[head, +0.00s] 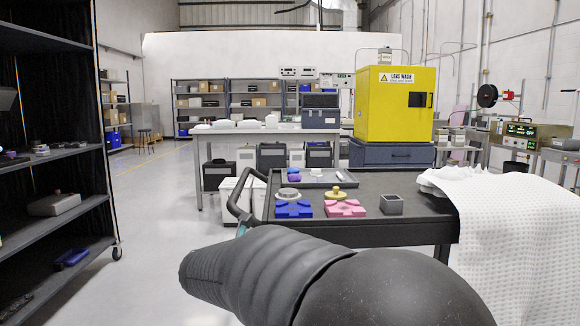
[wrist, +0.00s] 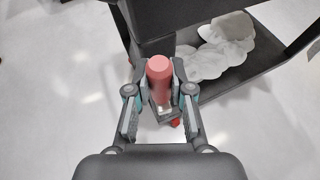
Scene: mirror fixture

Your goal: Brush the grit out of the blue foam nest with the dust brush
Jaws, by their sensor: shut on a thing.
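The blue foam nest (head: 293,210) lies on the dark cart top, near its front left edge. Grit in it is too small to make out. In the wrist view my gripper (wrist: 160,78) is shut on an upright thing with a rounded pink-red end, which I take to be the dust brush (wrist: 159,68). I see it nearly end-on, and its bristles cannot be made out. The gripper is off the cart's edge, above the floor, apart from the nest. In the head view my arm hides nearly all of the gripper.
Beside the nest on the cart (head: 400,184) are a pink foam nest (head: 345,208), a grey disc (head: 288,194), a brass knobbed piece (head: 337,193) and a grey box (head: 391,204). A grey tray (head: 345,182) lies behind. White cloth (head: 515,225) drapes the right end. Shelving (head: 60,205) stands left.

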